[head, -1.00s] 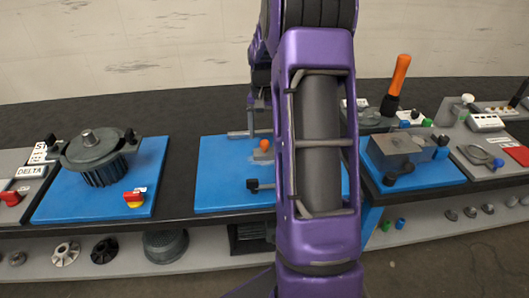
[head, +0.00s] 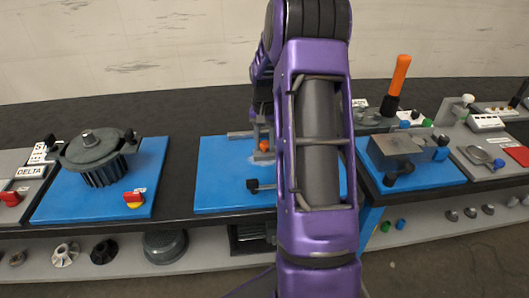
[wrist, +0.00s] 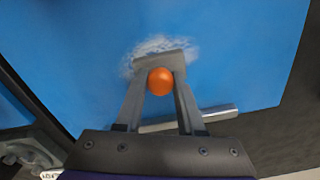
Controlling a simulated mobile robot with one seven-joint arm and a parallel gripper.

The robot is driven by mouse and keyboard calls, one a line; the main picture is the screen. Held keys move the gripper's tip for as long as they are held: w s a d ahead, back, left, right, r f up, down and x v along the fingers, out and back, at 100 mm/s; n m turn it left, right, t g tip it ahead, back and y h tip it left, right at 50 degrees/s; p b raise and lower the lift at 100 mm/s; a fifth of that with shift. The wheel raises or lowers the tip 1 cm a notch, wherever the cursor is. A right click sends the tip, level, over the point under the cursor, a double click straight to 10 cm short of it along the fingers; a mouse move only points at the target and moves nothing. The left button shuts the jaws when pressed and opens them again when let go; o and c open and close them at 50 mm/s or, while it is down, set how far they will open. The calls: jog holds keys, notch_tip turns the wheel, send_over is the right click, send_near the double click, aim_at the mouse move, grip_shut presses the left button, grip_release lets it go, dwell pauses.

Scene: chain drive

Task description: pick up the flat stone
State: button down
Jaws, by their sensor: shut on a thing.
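A grey block with a round orange knob, which I take to be the flat stone (wrist: 166,57), is at my fingertips in the wrist view. In the head view the flat stone (head: 263,156) is small, beside my purple arm over the middle blue board. My gripper (wrist: 160,80) is shut on it, one finger on each side of the orange knob. The gripper also shows in the head view (head: 262,134), partly hidden by my arm. I cannot tell whether the block touches the board.
A pale speckled patch (wrist: 140,55) marks the blue board (head: 222,185) around the block. A grey bar (head: 240,134) lies close behind. A black-ended part (head: 254,186) is in front. A motor-like housing (head: 92,155) stands left; a grey block fixture (head: 395,148) stands right.

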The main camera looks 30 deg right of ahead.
aim_at(264, 142)
jog(key=shift+r, duration=0.1)
notch_tip(264, 142, up, 10)
jog(key=shift+f+p, duration=0.1)
jog(key=shift+p, duration=0.2)
dwell(0.3)
jog(key=c, duration=1.1)
grip_release()
grip_shut()
